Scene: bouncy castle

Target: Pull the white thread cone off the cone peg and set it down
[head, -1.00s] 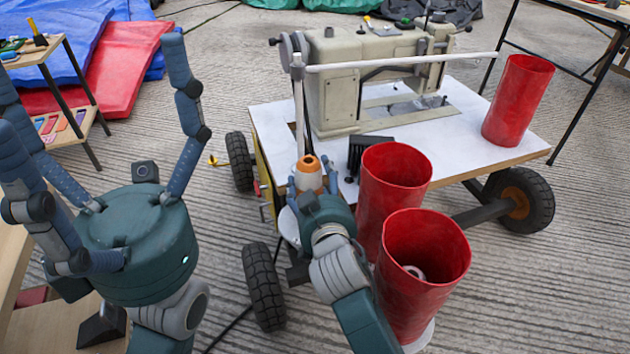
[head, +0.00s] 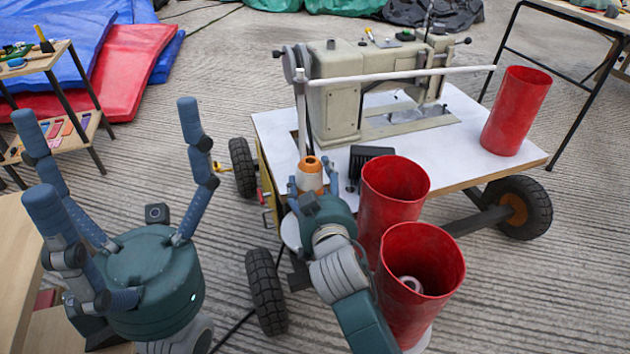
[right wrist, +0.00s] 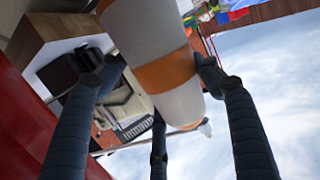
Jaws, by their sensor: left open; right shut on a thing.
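The white thread cone (head: 309,180) has an orange band and shows between the fingers of my right gripper (head: 313,188), beside the sewing table's near left corner. In the right wrist view the cone (right wrist: 180,106) lies slanted between my right gripper's fingers (right wrist: 160,85), which are shut on it. The cone peg is not clearly visible, so I cannot tell whether the cone is still around it. My left gripper (head: 112,165) is open and empty at the lower left, fingers spread upward, well apart from the cone.
A sewing machine (head: 340,95) stands on the wheeled white table (head: 462,152). Two red tubes (head: 395,180) (head: 421,275) stand close to my right arm. Another red tube (head: 516,112) stands on the table's right end. A wooden shelf (head: 40,62) is at the left. Concrete floor lies between.

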